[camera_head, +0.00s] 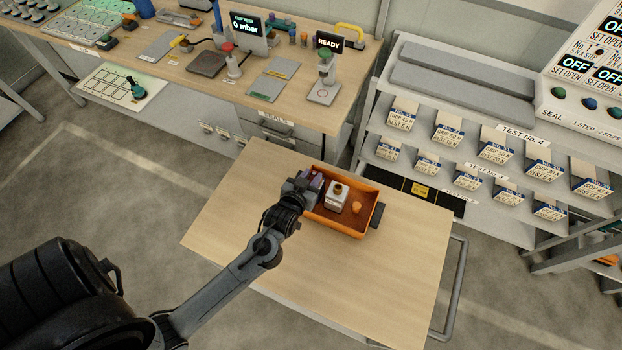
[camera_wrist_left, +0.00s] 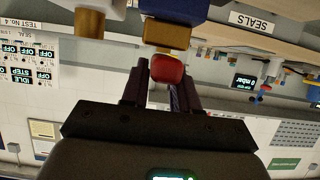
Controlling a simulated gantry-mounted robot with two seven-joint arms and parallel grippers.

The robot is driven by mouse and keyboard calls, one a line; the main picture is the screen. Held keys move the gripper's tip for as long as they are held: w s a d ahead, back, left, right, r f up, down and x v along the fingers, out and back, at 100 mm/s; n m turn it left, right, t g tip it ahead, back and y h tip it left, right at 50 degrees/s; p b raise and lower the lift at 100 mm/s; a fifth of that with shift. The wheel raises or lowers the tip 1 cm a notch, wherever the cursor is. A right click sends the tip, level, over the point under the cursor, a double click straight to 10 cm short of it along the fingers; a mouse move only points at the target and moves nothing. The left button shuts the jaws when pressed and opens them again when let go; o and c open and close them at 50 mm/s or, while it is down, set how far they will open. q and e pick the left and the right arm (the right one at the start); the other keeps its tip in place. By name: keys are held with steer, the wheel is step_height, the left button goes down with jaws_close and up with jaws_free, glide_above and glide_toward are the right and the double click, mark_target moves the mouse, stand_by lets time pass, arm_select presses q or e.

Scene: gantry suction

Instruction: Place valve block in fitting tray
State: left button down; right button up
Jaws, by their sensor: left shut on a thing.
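The fitting tray (camera_head: 358,232) is an orange open box on a wooden-topped cart. My left gripper (camera_head: 312,186) reaches over the tray's left end. In the left wrist view its fingers (camera_wrist_left: 167,85) are shut on a red knob (camera_wrist_left: 168,69). Above the knob show a brass neck (camera_wrist_left: 168,34) and a blue body (camera_wrist_left: 175,8), which I take for the valve block. The head view shows only a little bluish-purple of it beside the gripper. I cannot tell whether it touches the tray floor. My right gripper is out of view.
In the tray, right of the gripper, stand a white block (camera_head: 337,199) with a brass top and a small orange cylinder (camera_head: 356,207). A small dark object (camera_head: 377,215) lies beside the tray. The cart top (camera_head: 380,280) is otherwise clear. A bench and a rack stand behind.

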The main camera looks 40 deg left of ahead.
arm_select(q)
steer(key=shift+f, duration=0.25)
steer(key=shift+w+f, duration=0.1)
steer(key=shift+f, duration=0.1)
steer(key=c, duration=0.8)
jaws_free()
steer(key=shift+c, duration=0.2)
